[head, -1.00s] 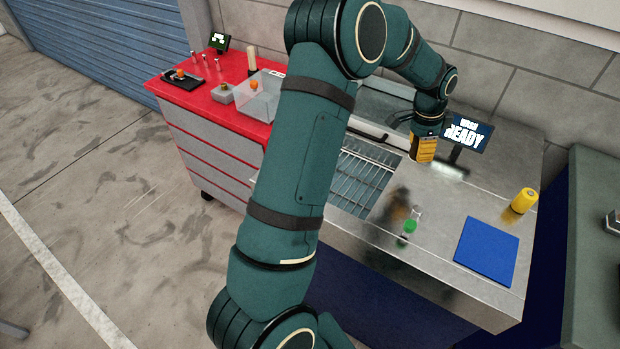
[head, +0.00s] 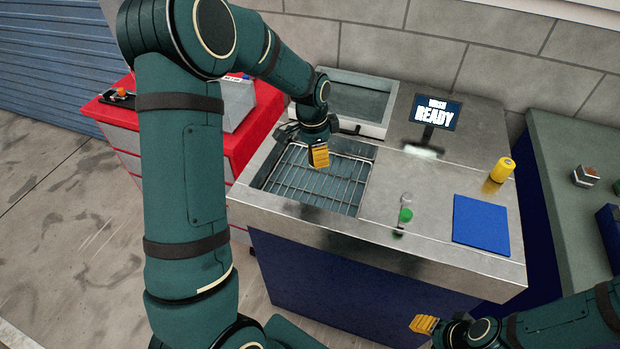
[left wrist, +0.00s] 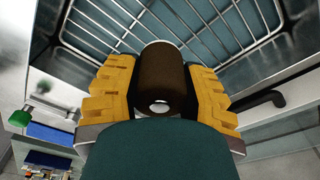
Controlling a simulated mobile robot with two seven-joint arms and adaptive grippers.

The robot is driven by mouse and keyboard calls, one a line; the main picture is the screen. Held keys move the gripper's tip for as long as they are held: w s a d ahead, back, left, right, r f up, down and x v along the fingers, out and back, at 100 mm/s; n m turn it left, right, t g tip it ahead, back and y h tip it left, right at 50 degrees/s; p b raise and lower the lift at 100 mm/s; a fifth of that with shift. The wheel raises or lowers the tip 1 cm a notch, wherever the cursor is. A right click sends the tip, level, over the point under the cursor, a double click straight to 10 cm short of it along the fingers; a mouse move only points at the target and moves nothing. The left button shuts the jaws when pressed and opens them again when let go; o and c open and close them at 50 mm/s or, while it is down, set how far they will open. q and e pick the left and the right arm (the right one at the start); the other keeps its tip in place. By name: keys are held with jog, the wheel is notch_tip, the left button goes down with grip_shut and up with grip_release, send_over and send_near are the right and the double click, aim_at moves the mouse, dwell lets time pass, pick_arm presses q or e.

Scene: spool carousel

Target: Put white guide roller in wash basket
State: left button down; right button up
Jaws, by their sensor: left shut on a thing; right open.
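The wire wash basket (head: 316,183) sits sunk in the metal counter in the head view, and its wires (left wrist: 100,32) fill the top of the left wrist view. The basket wires lie beyond the roller; I cannot tell the gap. My right gripper (head: 424,324) is open at the bottom right, in front of the counter.
On the counter's right are a green-capped item (head: 405,215), a blue mat (head: 481,225) and a yellow cylinder (head: 503,170). A red-topped cabinet (head: 258,130) stands at left, partly behind my left arm.

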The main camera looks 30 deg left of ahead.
aim_at(318, 183)
pick_arm(q)
notch_tip(318, 183, down, 3)
jog(key=shift+f, duration=0.15)
jog(key=shift+w+f+b, duration=0.1)
jog(key=shift+f+b, duration=0.5)
jog(key=shift+f, duration=1.65)
jog(key=shift+f, duration=0.15)
jog(key=c, duration=0.6)
grip_release()
